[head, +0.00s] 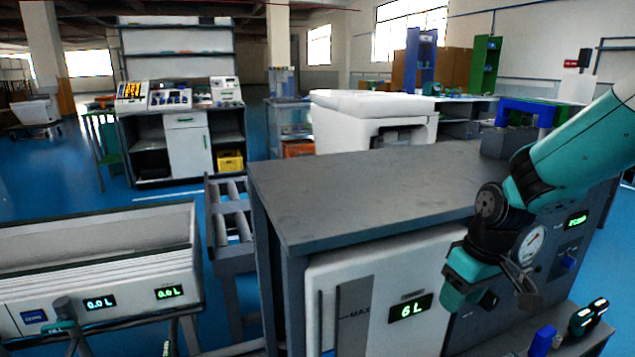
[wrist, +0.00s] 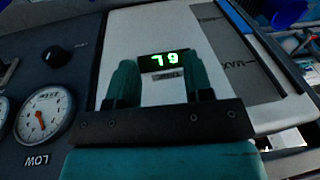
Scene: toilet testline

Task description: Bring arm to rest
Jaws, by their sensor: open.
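My teal arm (head: 575,150) reaches in from the right in the head view and bends down in front of the grey test bench (head: 350,195). My gripper (head: 480,297) hangs before the bench's front panel, right of the display reading 6 L (head: 410,308). In the wrist view my gripper (wrist: 162,85) shows two teal fingers spread apart with nothing between them. The 6 L display (wrist: 164,61) appears upside down beyond the fingertips. I cannot tell the exact gap between fingers and panel.
A round gauge (wrist: 42,115) and a black knob (wrist: 55,56) are on the panel in the wrist view. A roller conveyor (head: 230,210) and a white tank with displays (head: 100,270) stand left. Handheld tools (head: 588,317) lie lower right. The bench top is clear.

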